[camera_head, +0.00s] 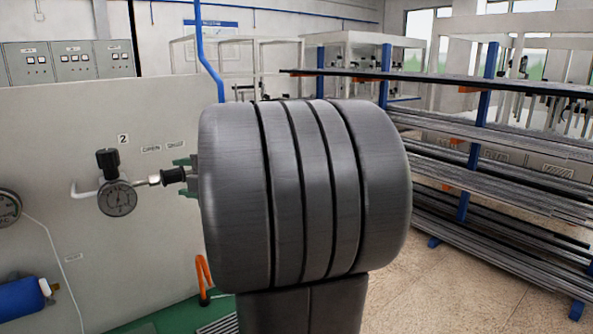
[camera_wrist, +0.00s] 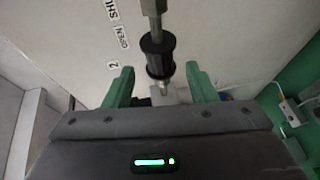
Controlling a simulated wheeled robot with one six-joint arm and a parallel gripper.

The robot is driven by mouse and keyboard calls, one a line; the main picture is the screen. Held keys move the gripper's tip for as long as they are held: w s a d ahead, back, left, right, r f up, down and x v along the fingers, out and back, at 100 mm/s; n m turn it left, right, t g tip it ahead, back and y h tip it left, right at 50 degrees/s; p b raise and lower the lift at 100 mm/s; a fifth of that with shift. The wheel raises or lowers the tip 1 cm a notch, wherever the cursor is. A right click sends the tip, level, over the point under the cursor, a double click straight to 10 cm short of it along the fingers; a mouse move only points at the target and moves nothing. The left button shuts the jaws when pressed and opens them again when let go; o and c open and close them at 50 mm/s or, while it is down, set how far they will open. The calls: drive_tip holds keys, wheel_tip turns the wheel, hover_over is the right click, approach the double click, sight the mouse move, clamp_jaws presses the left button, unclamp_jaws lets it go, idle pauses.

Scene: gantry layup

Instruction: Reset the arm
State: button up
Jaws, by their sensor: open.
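My gripper (camera_head: 180,177) is open in front of the grey panel, with its green fingers partly hidden behind my large grey arm link in the head view. In the wrist view my gripper (camera_wrist: 159,70) has one green finger on each side of a black valve handle (camera_wrist: 158,55). The fingers look apart from the handle, with gaps on both sides. The black handle (camera_head: 173,176) points toward my gripper from the valve with a round gauge (camera_head: 117,198).
The grey panel (camera_head: 60,130) bears a label "2" and OPEN and SHUT labels. Another gauge (camera_head: 8,208) and a blue cylinder (camera_head: 22,298) are at the left.

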sight(173, 176)
drive_tip(key=x, duration=0.7)
drive_tip(key=shift+w+a, duration=0.15)
drive_tip(key=shift+a, duration=0.05)
drive_tip(key=shift+d, duration=0.2)
